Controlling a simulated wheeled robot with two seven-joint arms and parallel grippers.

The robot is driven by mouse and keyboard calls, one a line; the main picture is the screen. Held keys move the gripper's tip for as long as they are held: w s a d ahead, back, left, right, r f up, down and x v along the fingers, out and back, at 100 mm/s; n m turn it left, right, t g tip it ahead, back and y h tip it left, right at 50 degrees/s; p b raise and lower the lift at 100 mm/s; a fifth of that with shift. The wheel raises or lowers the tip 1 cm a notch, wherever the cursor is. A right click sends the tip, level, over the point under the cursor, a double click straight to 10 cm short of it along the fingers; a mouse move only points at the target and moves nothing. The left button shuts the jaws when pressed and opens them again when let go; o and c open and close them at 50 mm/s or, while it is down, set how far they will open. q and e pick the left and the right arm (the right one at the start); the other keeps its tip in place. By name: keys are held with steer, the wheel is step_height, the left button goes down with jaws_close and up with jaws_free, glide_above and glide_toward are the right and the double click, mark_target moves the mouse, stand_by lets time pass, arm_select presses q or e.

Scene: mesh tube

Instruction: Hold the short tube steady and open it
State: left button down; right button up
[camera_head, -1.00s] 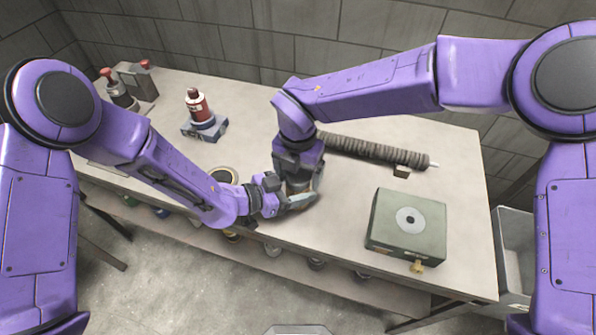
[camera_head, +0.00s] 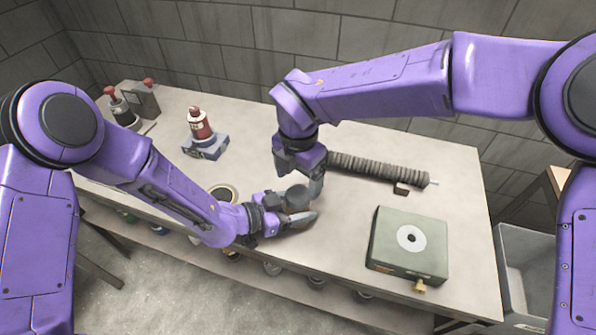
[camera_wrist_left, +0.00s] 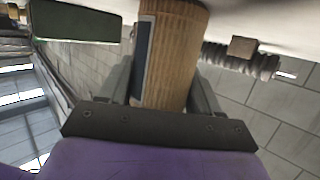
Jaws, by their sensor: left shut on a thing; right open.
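My right gripper (camera_head: 299,178) is open just above and behind the tube's top, pointing down. Its fingers partly overlap the tube in the picture, so I cannot tell whether they touch it.
A long dark ribbed tube (camera_head: 375,168) lies behind to the right. A green box (camera_head: 408,241) stands at the right front. A tape roll (camera_head: 224,192), a red bottle (camera_head: 200,126) on a blue-grey block and other containers are at the left. A grey bin (camera_head: 530,265) stands off the right end.

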mark_target(298, 194)
step_height(298, 194, down, 5)
steer(key=shift+f, duration=0.1)
steer(key=c, duration=1.1)
steer(key=shift+n, duration=1.6)
steer(key=o, duration=1.2)
steer(key=shift+c, duration=0.2)
